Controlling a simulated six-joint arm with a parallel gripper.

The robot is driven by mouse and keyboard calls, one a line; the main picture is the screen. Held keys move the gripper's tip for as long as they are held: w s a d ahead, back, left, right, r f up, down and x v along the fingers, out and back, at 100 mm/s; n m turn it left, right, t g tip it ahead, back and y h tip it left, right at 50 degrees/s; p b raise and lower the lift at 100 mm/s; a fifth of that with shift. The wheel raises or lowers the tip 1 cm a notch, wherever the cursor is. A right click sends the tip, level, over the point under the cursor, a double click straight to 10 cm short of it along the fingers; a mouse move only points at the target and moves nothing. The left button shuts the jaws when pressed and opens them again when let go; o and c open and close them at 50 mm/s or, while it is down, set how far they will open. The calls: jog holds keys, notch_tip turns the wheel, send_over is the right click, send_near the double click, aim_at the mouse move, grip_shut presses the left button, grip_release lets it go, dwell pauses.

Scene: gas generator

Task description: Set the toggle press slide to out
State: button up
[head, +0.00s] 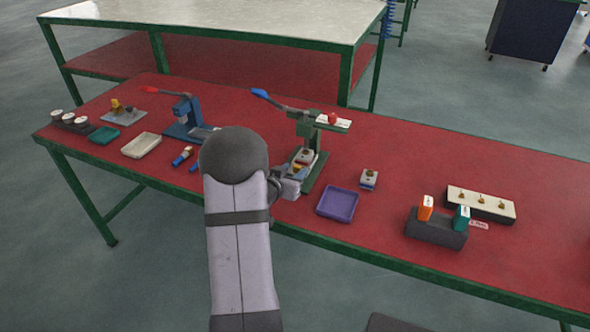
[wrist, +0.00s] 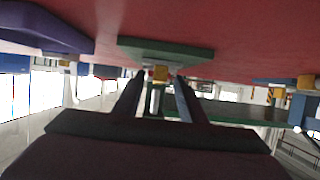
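The green toggle press (head: 304,128) stands mid-table, with a blue-tipped lever and a green base plate. Its slide (head: 305,157) sits low at the front, a pale block with a yellow part (head: 297,168) near it. My gripper (head: 292,182) is at the front of the press base, partly hidden behind my arm. In the wrist view, which is upside down, my gripper (wrist: 159,82) has its two fingers apart. The yellow part (wrist: 161,73) shows between the fingertips, under the green base plate (wrist: 165,50). I cannot tell whether the fingers touch it.
A purple tray (head: 338,204) lies right of the press, with a small block (head: 369,179) beside it. A blue press (head: 187,113) with a red handle stands left. A dark holder (head: 436,230) with orange and teal pieces is at right. The table's right end is clear.

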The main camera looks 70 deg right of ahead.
jog(key=shift+x, duration=1.05)
grip_shut()
jog(key=a, duration=0.9)
jog(key=shift+w+p, duration=0.1)
jog(key=shift+p, duration=0.2)
jog(key=shift+a, duration=0.35)
jog(key=shift+f, duration=0.1)
